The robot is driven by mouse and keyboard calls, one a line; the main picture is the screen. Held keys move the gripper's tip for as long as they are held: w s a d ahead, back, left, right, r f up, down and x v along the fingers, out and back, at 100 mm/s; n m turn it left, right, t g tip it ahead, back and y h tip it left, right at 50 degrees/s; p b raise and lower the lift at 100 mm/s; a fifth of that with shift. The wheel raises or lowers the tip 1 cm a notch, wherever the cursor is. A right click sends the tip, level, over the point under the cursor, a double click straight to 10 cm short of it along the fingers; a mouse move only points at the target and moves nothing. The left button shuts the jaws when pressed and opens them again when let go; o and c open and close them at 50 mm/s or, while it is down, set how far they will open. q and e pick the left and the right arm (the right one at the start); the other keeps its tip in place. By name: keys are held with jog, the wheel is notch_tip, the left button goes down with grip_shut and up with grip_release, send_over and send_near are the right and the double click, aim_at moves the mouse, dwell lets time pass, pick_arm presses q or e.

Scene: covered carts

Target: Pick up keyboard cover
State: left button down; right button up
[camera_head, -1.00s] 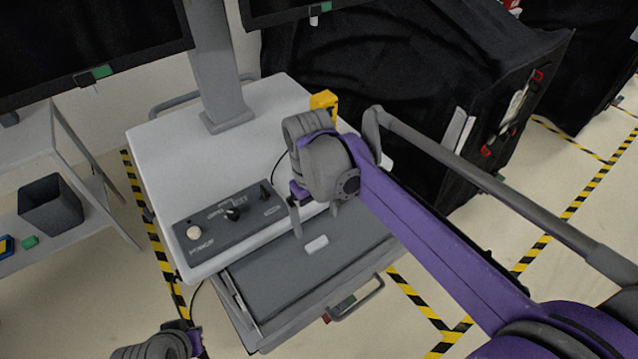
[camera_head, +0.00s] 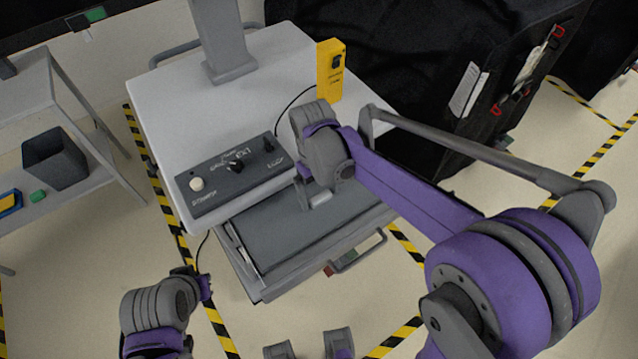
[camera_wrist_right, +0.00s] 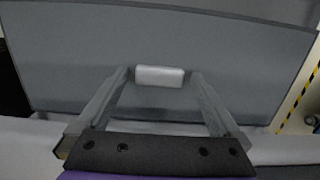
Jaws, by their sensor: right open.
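The keyboard cover (camera_head: 275,235) is a flat dark grey panel on the front of the cart, below the control box. A small light grey handle (camera_head: 320,199) stands on it; the handle also shows in the right wrist view (camera_wrist_right: 160,76). My right gripper (camera_wrist_right: 160,73) is open, with one finger on each side of the handle. A gap shows between the handle and each finger. In the head view the right wrist hides part of the cover. My left wrist (camera_head: 205,287) is at lower left, away from the cover; its fingers cannot be made out.
The control box (camera_head: 230,172) with knobs sits on the white cart top (camera_head: 180,100), beside a yellow device (camera_head: 329,72). A front bar handle (camera_head: 358,255) juts from the cart. A shelf with a dark bin (camera_head: 55,160) is left. A black-covered cart (camera_head: 420,80) stands behind.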

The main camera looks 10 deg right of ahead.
jog(key=shift+f, duration=0.1)
jog(key=c, duration=1.4)
jog(key=o, duration=0.8)
jog(key=c, duration=0.5)
jog(key=shift+r, duration=0.25)
jog(key=shift+r+p, duration=0.65)
jog(key=shift+r, duration=0.2)
jog(key=shift+s+d, duration=0.2)
jog(key=shift+s, duration=0.2)
